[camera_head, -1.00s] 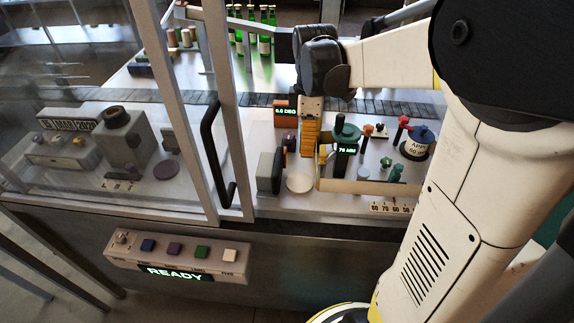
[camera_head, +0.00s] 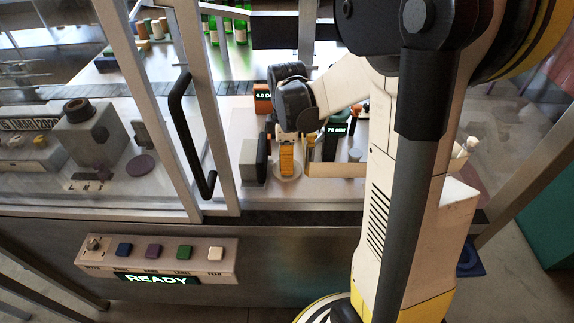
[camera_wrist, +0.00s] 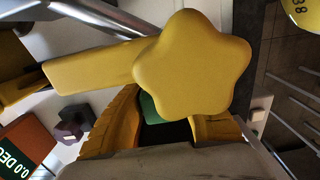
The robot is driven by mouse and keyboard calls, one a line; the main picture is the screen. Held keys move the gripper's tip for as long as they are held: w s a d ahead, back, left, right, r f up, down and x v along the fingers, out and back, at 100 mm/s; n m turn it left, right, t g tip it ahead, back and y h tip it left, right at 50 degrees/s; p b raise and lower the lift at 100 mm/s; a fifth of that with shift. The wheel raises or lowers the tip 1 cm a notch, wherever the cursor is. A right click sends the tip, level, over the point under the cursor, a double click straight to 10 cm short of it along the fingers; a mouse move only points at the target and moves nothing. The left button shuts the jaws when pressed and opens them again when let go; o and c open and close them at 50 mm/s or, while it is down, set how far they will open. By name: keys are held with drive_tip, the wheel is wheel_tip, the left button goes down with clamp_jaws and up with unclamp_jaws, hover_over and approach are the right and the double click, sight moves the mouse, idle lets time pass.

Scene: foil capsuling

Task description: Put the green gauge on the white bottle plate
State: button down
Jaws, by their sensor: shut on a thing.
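My gripper (camera_head: 287,166) points down over the white bottle plate (camera_head: 291,187), a pale round disc behind the front edge of the worktop. Its orange-yellow fingers hide part of the plate. In the wrist view my gripper (camera_wrist: 165,128) is shut on the green gauge (camera_wrist: 149,108), of which only a small green patch shows between the fingers. The rest of the gauge is hidden by the fingers and a yellow star-shaped knob. I cannot tell whether the gauge touches the plate.
The yellow star knob (camera_wrist: 193,65) is close to my fingers. A grey block (camera_head: 249,163) with a dark round part stands left of the plate, and a pale tray wall (camera_head: 337,170) stands right. The door handle (camera_head: 189,130) is further left. A READY panel (camera_head: 157,279) is below.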

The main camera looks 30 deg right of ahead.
drive_tip(key=shift+r, duration=0.1)
drive_tip(key=c, duration=1.5)
unclamp_jaws()
drive_tip(key=shift+f, duration=0.25)
drive_tip(key=o, duration=0.3)
drive_tip(key=shift+o, duration=0.2)
drive_tip(key=shift+r, duration=0.1)
